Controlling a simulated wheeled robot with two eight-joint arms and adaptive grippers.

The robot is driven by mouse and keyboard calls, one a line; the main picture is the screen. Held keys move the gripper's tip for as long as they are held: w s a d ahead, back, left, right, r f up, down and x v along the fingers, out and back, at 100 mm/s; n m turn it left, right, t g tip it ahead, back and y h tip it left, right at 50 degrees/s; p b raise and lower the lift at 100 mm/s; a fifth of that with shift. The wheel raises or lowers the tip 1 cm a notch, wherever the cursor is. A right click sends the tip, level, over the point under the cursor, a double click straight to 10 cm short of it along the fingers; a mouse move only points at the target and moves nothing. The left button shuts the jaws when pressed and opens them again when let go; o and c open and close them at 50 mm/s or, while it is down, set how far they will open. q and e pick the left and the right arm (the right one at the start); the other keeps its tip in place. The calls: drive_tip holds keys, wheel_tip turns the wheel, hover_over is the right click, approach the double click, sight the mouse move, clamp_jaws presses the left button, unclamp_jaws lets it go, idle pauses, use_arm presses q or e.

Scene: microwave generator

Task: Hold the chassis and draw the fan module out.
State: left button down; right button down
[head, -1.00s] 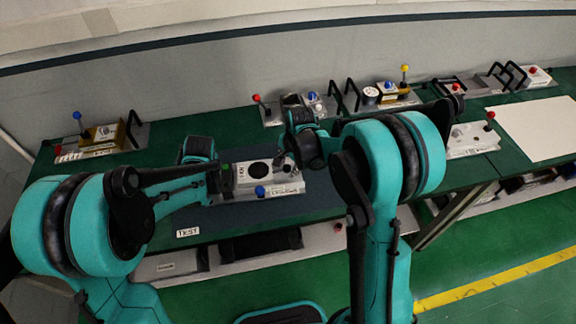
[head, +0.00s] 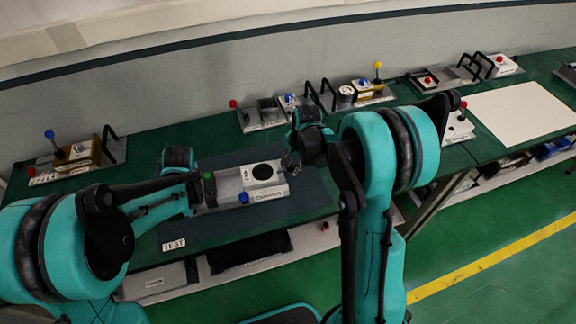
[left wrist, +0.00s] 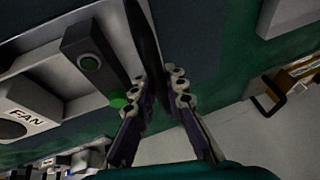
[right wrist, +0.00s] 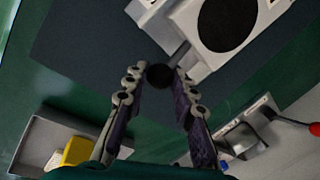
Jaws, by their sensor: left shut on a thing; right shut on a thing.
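The fan module (head: 264,174), a white box with a round black opening, sits partly slid to the right along the grey chassis (head: 226,187) on the dark mat. A gap shows between it and the chassis's left end. My left gripper (head: 194,188) is at that left end. In the left wrist view my left gripper (left wrist: 160,88) is shut on the chassis's black handle (left wrist: 146,45). My right gripper (head: 291,162) is at the module's right side. In the right wrist view it (right wrist: 165,80) is shut on the module's black knob (right wrist: 160,75). My arms hide parts of both.
A green knob (head: 208,176) and a blue knob (head: 244,198) stand by the chassis. Other units with levers line the back of the green bench, one at far left (head: 75,155). A white sheet (head: 525,118) lies at right. The mat is clear before the chassis.

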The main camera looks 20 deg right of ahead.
use_arm(q)
drive_tip(key=shift+a, duration=0.1)
use_arm(e)
drive_tip(key=c, duration=1.2)
unclamp_jaws()
drive_tip(key=shift+d+f, duration=0.1)
drive_tip(key=shift+d, duration=0.2)
drive_tip(key=shift+a, duration=0.1)
drive_tip(key=shift+r, duration=0.25)
drive_tip(key=r, duration=0.3)
drive_tip(key=s+r, duration=0.1)
drive_tip(key=r, duration=0.3)
drive_tip(key=s+d+r, duration=0.1)
drive_tip(key=r, duration=0.3)
drive_tip(key=shift+d+r, duration=0.1)
drive_tip(key=shift+r, duration=0.1)
use_arm(q)
drive_tip(key=c, duration=1.5)
unclamp_jaws()
drive_tip(key=shift+o, duration=0.2)
